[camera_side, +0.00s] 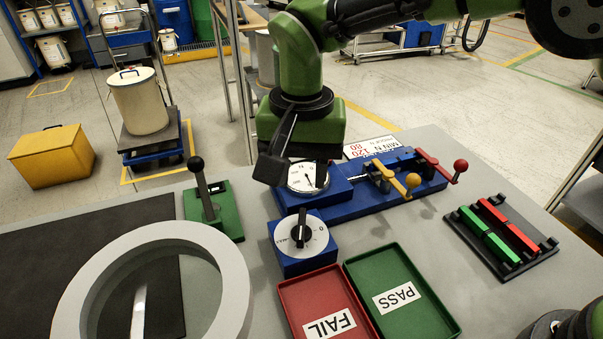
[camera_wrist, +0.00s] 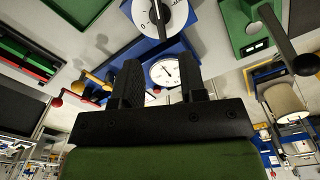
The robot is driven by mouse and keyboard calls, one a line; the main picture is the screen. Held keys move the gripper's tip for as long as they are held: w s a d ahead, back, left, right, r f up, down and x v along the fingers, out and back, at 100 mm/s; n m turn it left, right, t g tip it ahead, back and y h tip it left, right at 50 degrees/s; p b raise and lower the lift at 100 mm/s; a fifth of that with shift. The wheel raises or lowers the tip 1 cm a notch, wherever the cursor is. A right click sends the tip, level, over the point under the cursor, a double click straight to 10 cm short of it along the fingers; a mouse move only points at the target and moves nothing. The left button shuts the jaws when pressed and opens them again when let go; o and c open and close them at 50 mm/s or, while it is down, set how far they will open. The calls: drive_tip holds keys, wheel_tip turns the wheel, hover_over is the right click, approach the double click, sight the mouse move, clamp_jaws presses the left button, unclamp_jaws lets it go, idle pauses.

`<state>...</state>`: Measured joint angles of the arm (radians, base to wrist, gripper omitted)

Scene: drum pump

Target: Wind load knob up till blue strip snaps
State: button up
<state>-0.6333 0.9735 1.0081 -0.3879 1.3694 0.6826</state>
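The load knob (camera_side: 302,232), a white dial with a black grip bar and MAX and 0 marks, sits on a blue box; it also shows at the top of the wrist view (camera_wrist: 158,14). My gripper (camera_side: 296,176) is over the blue test rig (camera_side: 345,208), behind the knob and apart from it. In the wrist view its two black fingers (camera_wrist: 163,88) are spread with nothing between them. A round white gauge (camera_side: 307,178) on the rig is partly covered by a finger; its needle shows in the wrist view (camera_wrist: 165,72). I cannot make out the blue strip against the blue rig.
Yellow (camera_side: 412,181) and red (camera_side: 460,167) ball levers stand on the rig's right. Red FAIL (camera_side: 290,292) and green PASS (camera_side: 436,316) trays lie in front. A black rack (camera_side: 516,262) holds green and red strips. A green lever box (camera_side: 229,222) and grey ring (camera_side: 238,290) are left.

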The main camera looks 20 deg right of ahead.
sight(301, 223)
drive_tip(key=shift+f, duration=0.1)
wheel_tip(301, 223, down, 10)
drive_tip(key=shift+r, duration=0.1)
idle(0.4)
clamp_jaws()
